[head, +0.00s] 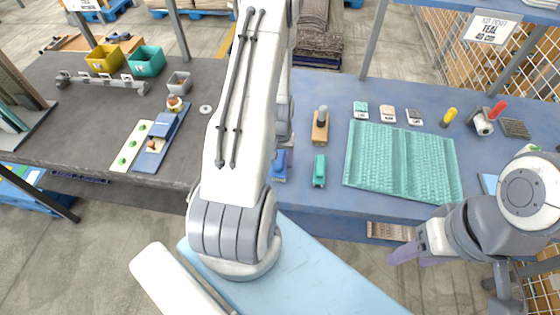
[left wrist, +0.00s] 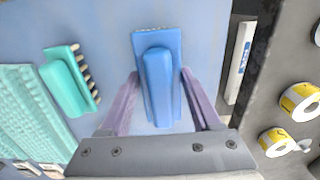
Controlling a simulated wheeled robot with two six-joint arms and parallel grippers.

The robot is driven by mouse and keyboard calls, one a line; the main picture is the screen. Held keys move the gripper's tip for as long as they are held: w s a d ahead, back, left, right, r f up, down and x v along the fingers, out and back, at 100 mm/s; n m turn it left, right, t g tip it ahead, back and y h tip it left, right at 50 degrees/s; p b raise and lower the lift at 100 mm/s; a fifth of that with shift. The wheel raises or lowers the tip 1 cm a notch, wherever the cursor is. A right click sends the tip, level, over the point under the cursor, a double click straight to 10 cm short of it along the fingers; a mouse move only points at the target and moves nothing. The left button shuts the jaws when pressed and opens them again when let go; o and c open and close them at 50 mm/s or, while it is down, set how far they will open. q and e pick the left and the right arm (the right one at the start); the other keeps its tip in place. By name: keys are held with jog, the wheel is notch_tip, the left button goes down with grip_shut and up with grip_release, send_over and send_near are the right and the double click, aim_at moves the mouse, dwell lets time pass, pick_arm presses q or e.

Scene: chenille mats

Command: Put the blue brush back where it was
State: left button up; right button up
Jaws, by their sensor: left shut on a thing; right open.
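The blue brush (head: 279,166) shows in the head view beside my left arm, which hides part of it, over the blue table near its front edge. In the left wrist view the blue brush (left wrist: 158,85) lies between the two purple fingers of my left gripper (left wrist: 159,92), which is shut on it. I cannot tell whether its bristles touch the table. In the head view the left gripper is mostly hidden behind its arm. My right gripper (head: 405,253) is open and empty near the table's front edge, at the lower right.
A teal brush (head: 319,171) lies right of the blue one, with a wooden brush (head: 320,128) behind it. A teal chenille mat (head: 400,158) lies further right. Small labelled swatches (head: 388,115) line its back. A dark table (head: 100,180) with bins stands at the left.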

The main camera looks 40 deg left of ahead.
pick_arm(q)
notch_tip(320, 180, down, 2)
jog(key=shift+f, duration=0.1)
jog(key=shift+f, duration=0.15)
jog(key=o, duration=1.2)
